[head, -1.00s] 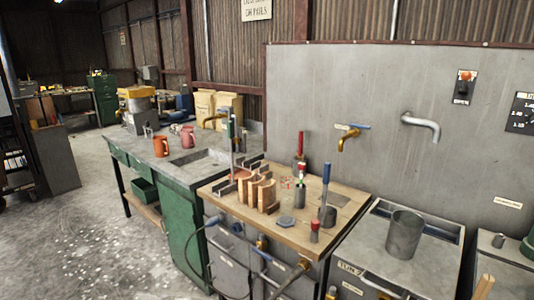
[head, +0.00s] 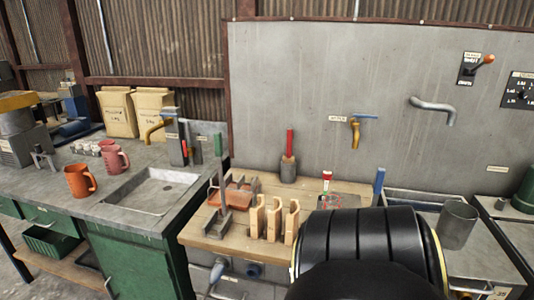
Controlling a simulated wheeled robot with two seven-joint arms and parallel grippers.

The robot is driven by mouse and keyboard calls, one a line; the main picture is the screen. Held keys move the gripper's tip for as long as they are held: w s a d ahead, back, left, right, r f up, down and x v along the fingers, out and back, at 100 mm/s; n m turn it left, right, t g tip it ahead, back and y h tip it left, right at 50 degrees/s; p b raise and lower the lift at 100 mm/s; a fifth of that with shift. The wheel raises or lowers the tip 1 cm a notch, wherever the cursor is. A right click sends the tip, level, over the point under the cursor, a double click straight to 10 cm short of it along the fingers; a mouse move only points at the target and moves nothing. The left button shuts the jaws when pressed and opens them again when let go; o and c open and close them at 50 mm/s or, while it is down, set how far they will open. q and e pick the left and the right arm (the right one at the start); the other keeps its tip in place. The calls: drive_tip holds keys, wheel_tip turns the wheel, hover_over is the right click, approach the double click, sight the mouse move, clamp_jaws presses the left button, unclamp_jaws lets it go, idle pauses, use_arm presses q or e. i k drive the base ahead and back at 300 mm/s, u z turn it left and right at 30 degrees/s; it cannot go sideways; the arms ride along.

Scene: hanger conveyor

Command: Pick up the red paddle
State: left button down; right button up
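Neither of my grippers shows. A large black ribbed part, apparently of my arm, covers the lower right middle and hides the front right of the bench top.
A green-handled press (head: 219,175) and several wooden blocks (head: 274,219) stand on the bench's left and front. A brass tap (head: 355,130) projects from the grey panel behind. A sink (head: 152,189) and orange mug (head: 79,181) are left. A metal cup (head: 457,225) is right.

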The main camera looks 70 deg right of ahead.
sight(288, 159)
drive_tip(key=z, duration=0.85)
drive_tip(key=i, duration=1.05)
drive_tip(key=z, duration=1.15)
